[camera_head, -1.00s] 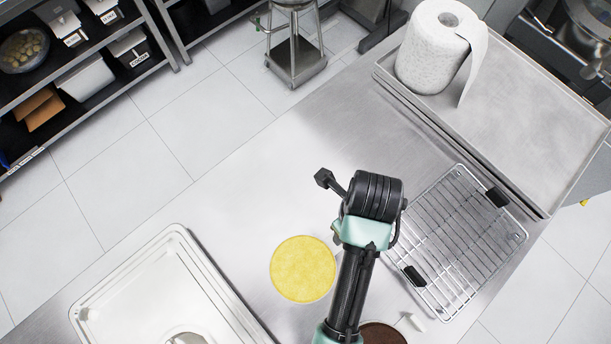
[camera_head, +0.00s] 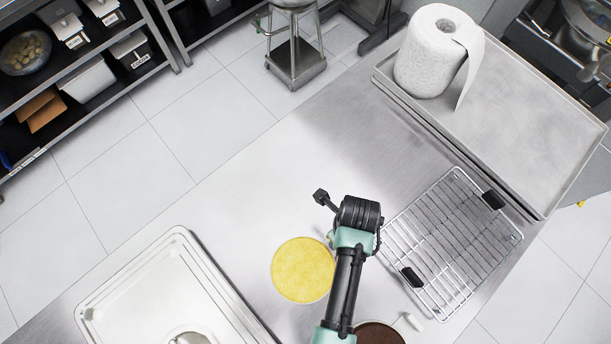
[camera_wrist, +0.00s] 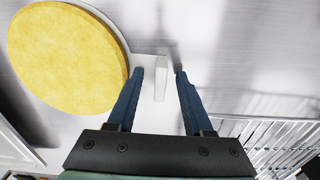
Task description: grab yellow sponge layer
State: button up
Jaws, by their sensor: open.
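The yellow sponge layer (camera_head: 303,269) is a flat round disc on the steel table, left of my arm. In the wrist view the sponge layer (camera_wrist: 68,55) fills the upper left and rests on a thin white board (camera_wrist: 125,38). A white upright tab (camera_wrist: 161,84) stands at the board's right side. My gripper (camera_wrist: 160,72) is open, with its two blue fingers apart. The tab appears between the fingertips in the picture; I cannot tell how far below them it is. In the head view my arm hides the fingers and this tab.
A brown round layer (camera_head: 378,334) with a white handle lies at the bottom edge. A wire rack (camera_head: 452,243) lies right of my arm. A lidded metal pan (camera_head: 150,285) is at lower left. Trays (camera_head: 520,120) with a paper roll (camera_head: 428,55) stand upper right. The table's middle is bare.

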jog(key=shift+c, duration=0.3)
grip_shut()
jog(key=shift+r, duration=0.1)
